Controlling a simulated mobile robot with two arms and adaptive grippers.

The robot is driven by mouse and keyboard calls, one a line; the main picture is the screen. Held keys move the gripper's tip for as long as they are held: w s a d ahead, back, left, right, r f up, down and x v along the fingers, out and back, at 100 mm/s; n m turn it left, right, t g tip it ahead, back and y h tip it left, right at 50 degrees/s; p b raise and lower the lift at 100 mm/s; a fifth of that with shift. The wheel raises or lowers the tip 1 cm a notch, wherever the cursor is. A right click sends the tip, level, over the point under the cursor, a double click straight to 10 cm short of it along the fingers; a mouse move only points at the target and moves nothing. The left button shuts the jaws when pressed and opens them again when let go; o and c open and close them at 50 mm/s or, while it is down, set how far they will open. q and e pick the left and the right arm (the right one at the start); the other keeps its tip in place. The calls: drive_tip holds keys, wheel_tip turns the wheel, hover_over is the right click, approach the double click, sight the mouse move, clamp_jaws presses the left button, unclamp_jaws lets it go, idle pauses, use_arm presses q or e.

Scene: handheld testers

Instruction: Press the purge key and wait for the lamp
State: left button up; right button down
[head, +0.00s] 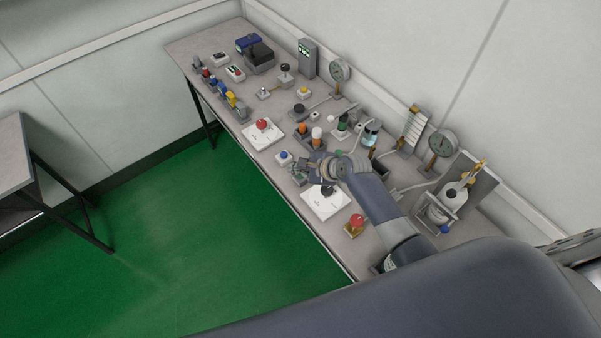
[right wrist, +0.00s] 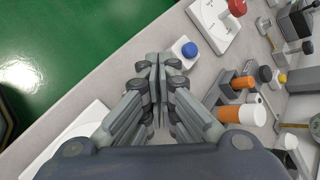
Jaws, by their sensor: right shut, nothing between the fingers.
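No label is readable, so I cannot tell for certain which control is the purge key. A blue button (head: 284,155) on a small pale box stands near the bench's front edge. In the right wrist view the blue button (right wrist: 190,49) is just beyond and right of the fingertips, with a gap in the picture. My right gripper (head: 298,171) is shut and empty over the bench, close to that button. It also shows in the right wrist view (right wrist: 157,72). I cannot pick out the lamp. My left gripper is not in view.
The bench (head: 235,139) is crowded. A red knob (head: 263,124) on a white plate stands beyond the blue button. Another red knob (head: 356,220) stands near my right arm. Green floor (head: 200,240) lies clear in front.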

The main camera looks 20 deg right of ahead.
sight(299, 178)
drive_tip(key=shift+f, duration=0.4)
idle(0.5)
drive_tip(key=shift+r+p, duration=0.85)
drive_tip(key=shift+p, duration=0.1)
drive_tip(key=shift+r, duration=0.1)
wheel_tip(299, 178, up, 5)
drive_tip(key=p, duration=0.5)
drive_tip(key=shift+p, duration=0.4)
drive_tip(key=shift+s, duration=0.1)
